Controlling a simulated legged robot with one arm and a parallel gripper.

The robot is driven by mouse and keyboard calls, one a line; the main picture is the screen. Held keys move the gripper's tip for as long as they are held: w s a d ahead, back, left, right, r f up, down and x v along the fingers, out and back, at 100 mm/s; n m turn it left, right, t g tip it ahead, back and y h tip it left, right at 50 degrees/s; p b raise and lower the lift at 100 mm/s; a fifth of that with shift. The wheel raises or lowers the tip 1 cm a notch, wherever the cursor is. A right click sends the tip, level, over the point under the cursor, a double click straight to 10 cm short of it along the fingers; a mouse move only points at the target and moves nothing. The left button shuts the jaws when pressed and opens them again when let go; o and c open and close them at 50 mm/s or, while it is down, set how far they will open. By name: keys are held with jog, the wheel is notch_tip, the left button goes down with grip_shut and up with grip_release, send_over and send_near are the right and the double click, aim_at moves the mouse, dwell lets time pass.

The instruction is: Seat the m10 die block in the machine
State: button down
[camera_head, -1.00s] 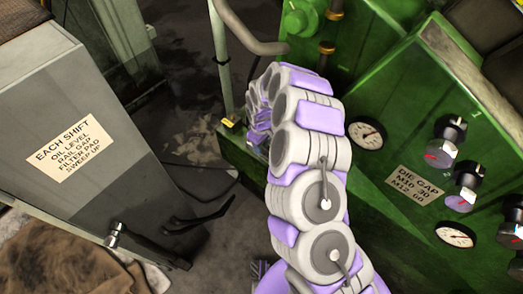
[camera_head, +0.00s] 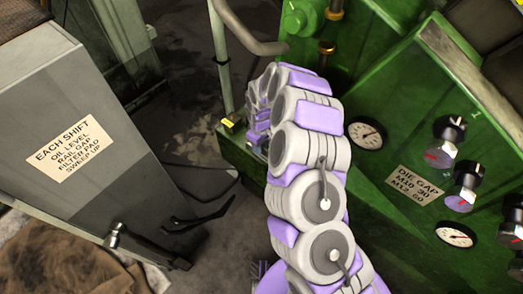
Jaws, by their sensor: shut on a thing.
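My jointed white and purple arm rises from the bottom edge through the middle of the view and bends away at the top. Its far end drops behind its own links beside the green machine (camera_head: 382,171). My gripper's jaws are hidden there, and I cannot see what they hold. The m10 die block cannot be made out, nor can its seat. A plate (camera_head: 414,185) on the machine reads "DIE GAP M10 30 M12 60". Dials (camera_head: 366,135) and knobs (camera_head: 446,141) sit around it.
A grey cabinet (camera_head: 110,205) with an "EACH SHIFT" notice (camera_head: 70,148) stands at left. A pale upright post (camera_head: 221,60) rises near the machine's left corner. Brown cloth (camera_head: 60,262) lies at lower left. Stained floor (camera_head: 190,130) shows between cabinet and machine.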

jog(key=shift+r, duration=0.3)
dwell(0.5)
jog(key=shift+r+p, duration=1.1)
jog(key=shift+r, duration=1.9)
